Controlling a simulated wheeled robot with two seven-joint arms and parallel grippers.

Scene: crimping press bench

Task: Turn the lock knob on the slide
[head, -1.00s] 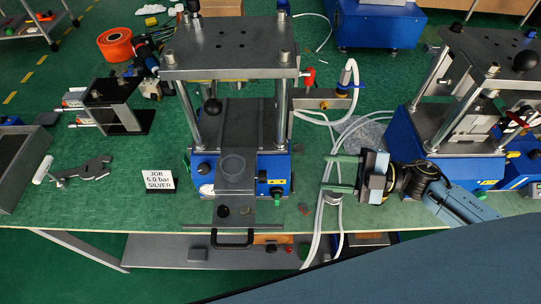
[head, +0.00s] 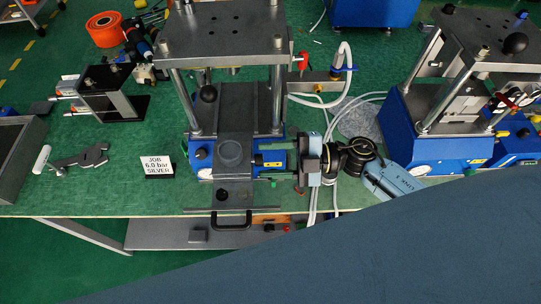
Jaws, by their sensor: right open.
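The slide (head: 232,174) is a grey plate that runs out of the front of the middle press (head: 228,110). It has a round ring on top and a black handle (head: 232,224) at its front end. A small black knob (head: 221,194) sits on the slide near that end; I take it as the lock knob. My right gripper (head: 282,166) is open and points left, with its fingers at the right side of the press's blue base. It is to the right of and behind the knob, apart from it. The fingertips are small and hard to make out. My left gripper is not in view.
A sign (head: 157,166) reading "JOB 6.0 bar SILVER" stands left of the slide. A grey tool with a white grip (head: 78,159) lies further left. White hoses (head: 343,72) run right of the press. Another press (head: 455,100) stands at the right.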

